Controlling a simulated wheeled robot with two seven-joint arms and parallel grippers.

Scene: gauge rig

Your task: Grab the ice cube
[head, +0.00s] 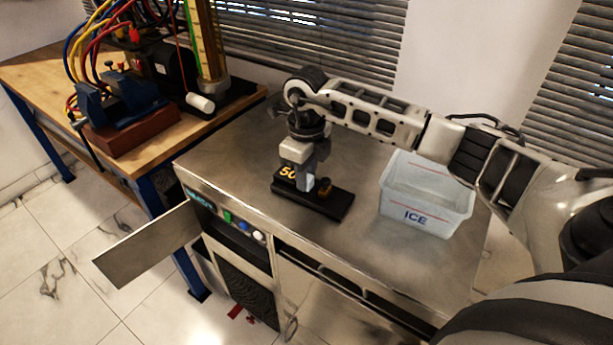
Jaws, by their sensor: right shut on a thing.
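No ice cube can be made out. A translucent white bin (425,198) marked ICE stands on the right part of the metal counter; little of its inside can be read. My right gripper (305,177) points down at the middle of the counter, left of the bin. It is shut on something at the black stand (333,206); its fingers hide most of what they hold. A dark piece with a yellow "50" (287,172) shows just left of the fingers, and a small amber knob (323,187) just right of them. My left gripper is not in view.
The metal counter (225,155) is clear left of the stand. A small door (150,244) hangs open at its front left, beside coloured buttons (243,226). A wooden bench (40,85) at the left carries a vise (120,105) and coloured hoses (90,40).

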